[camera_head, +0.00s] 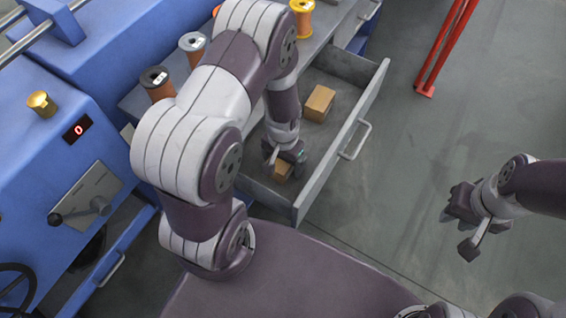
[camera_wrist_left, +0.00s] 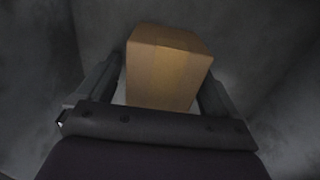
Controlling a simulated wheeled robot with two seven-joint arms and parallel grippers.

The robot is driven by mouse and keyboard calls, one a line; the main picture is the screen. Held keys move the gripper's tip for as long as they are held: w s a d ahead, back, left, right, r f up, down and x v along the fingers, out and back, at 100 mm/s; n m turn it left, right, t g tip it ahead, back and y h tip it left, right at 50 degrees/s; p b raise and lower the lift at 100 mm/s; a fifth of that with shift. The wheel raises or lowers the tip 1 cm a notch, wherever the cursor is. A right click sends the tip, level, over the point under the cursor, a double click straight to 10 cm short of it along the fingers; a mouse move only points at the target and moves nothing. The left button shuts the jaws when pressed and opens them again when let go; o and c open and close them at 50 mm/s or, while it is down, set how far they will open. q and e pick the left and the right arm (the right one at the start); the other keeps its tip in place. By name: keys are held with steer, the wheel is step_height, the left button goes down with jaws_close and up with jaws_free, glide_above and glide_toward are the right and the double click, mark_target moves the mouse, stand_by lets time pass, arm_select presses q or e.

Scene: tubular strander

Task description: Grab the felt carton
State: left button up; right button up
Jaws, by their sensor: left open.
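Two plain brown cartons lie in the open grey drawer; no readable label shows which is the felt carton. One carton (camera_head: 319,103) lies farther back, clear of my grippers. The nearer carton (camera_head: 283,172) is partly hidden under my left gripper (camera_head: 284,158), which reaches down into the drawer. In the left wrist view this carton (camera_wrist_left: 165,70) sits between the two open fingers of my left gripper (camera_wrist_left: 165,92). I cannot tell whether either finger touches it. My right gripper (camera_head: 462,222) is open and empty, over the floor at the right.
The drawer's front wall (camera_head: 345,140) with its handle (camera_head: 355,140) stands right of the cartons. Spools, one dark-topped (camera_head: 155,84) and one grey-topped (camera_head: 193,48), stand on the bench. A blue machine (camera_head: 60,150) fills the left. A red frame (camera_head: 445,45) stands at top right. The floor between is clear.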

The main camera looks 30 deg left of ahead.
arm_select(q)
steer(key=shift+r, duration=0.1)
steer(key=c, duration=1.1)
